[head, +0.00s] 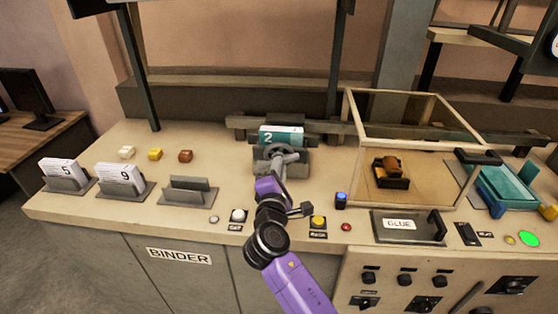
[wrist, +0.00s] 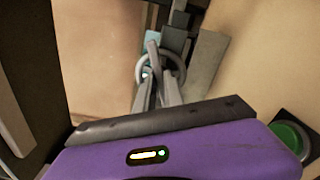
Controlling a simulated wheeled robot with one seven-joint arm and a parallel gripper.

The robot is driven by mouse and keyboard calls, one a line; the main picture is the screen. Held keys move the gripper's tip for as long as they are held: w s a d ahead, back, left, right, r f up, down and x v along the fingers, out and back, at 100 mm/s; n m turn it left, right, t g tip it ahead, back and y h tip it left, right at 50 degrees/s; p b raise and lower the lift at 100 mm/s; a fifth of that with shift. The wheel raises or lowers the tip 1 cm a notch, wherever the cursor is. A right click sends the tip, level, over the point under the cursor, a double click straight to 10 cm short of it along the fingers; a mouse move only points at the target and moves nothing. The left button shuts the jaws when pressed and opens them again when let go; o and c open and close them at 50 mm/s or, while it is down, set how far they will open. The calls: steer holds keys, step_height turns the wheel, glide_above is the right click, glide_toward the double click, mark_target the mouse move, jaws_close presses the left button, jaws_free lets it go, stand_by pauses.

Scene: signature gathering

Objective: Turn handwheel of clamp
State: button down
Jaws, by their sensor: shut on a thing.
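The clamp (head: 296,160) is a dark grey device near the middle of the bench in the head view, holding a teal and white block marked 2 (head: 281,136). Its grey handwheel (wrist: 180,60) shows as a ring with a spoke in the wrist view. My gripper (wrist: 158,82) is shut on the handwheel, its fingers at the near part of the rim. In the head view my purple arm reaches up from below, and the gripper partly covers the wheel and clamp front.
Card holders marked 5 (head: 66,178) and 9 (head: 124,180) and an empty holder (head: 188,191) stand left. A glass case (head: 405,150) stands right, with a GLUE plate (head: 408,227) before it. Buttons, including a yellow one (head: 318,221), lie near the arm.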

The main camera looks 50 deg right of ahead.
steer(key=shift+n+p, duration=0.4)
steer(key=shift+n, duration=1.2)
steer(key=c, duration=1.4)
jaws_free()
steer(key=shift+c, duration=0.2)
steer(key=shift+a, duration=0.1)
steer(key=b+v, duration=0.2)
steer(key=v, duration=0.5)
steer(key=shift+s+a, duration=0.2)
steer(key=shift+a, duration=0.05)
